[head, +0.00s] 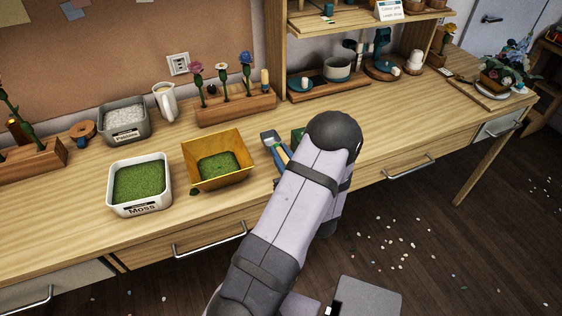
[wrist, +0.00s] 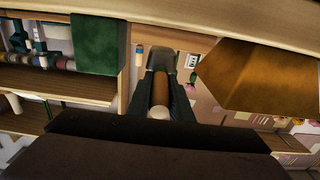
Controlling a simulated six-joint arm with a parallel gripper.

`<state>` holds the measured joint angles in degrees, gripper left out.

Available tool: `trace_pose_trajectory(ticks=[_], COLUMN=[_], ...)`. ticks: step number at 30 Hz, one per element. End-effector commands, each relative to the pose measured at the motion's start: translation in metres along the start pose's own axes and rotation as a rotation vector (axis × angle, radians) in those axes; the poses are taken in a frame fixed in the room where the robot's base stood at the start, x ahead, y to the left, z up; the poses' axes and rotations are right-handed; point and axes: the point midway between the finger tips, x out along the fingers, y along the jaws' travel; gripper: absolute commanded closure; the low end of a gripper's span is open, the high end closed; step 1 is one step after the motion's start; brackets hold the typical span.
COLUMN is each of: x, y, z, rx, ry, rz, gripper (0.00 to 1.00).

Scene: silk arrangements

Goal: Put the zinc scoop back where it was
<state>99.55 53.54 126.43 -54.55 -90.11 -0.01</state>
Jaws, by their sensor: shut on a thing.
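The grey zinc scoop (head: 269,138) shows its metal head just left of my arm in the head view, to the right of the yellow pot. The yellow pot (head: 238,147) holds moss and also shows at the right of the wrist view (wrist: 262,78).
A white moss bin (head: 166,189) and a grey pebble bin (head: 126,136) stand at the left. Behind are a white jug (head: 165,103) and a wooden flower rack (head: 236,110). A green block (head: 298,134) is close to my arm. The bench front right of my arm is clear.

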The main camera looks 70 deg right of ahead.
Motion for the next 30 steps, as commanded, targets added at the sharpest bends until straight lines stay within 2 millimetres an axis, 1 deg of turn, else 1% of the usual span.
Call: trace_pose_trajectory(ticks=[6, 11, 22, 26, 27, 28, 29, 30], x=[0.0, 0.0, 0.0, 0.0, 0.0, 0.0, 0.0, 0.0], y=[0.0, 0.0, 0.0, 0.0, 0.0, 0.0, 0.0, 0.0], z=[0.02, 0.032, 0.036, 0.04, 0.039, 0.039, 0.039, 0.039], rx=[0.004, 0.002, 0.0, 0.0, 0.001, 0.001, 0.001, 0.001], ry=[-0.002, 0.0, 0.0, 0.0, -0.001, -0.001, -0.001, -0.001], rz=[0.0, 0.0, 0.0, 0.0, 0.0, 0.0, 0.0, 0.0], gripper=[1.0, 1.0, 1.0, 1.0, 0.74, 0.67, 0.62, 0.62])
